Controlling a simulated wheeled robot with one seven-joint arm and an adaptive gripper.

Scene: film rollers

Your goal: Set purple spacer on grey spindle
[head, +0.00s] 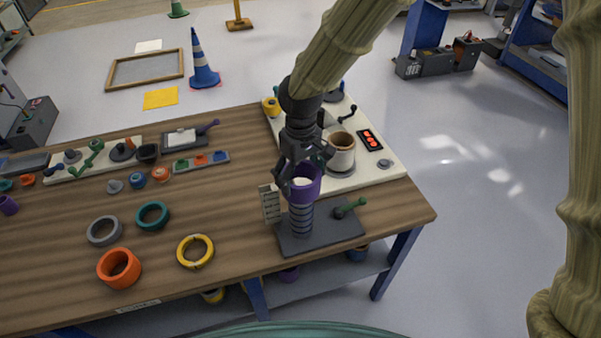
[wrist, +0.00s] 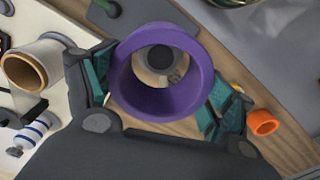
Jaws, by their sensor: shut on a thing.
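The purple spacer (head: 305,186) is a wide open ring held in my gripper (head: 301,176). In the wrist view the spacer (wrist: 166,72) sits between the teal-padded fingers, its hole facing the camera. The grey spindle (head: 301,221) stands upright on a dark base plate (head: 330,234) near the table's right end. The spacer is directly at or above the spindle's top. In the wrist view the spindle's round top (wrist: 159,59) shows through the hole, toward its upper part. I cannot tell whether the tip has entered the ring. The spindle's upper end is hidden in the head view.
A green-knobbed lever (head: 349,208) and a grey slatted plate (head: 269,204) flank the spindle. A white panel with a cream roller (head: 341,151) stands behind. Orange (head: 119,268), yellow (head: 195,251), teal (head: 152,215) and grey (head: 104,230) rings lie to the left on wood.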

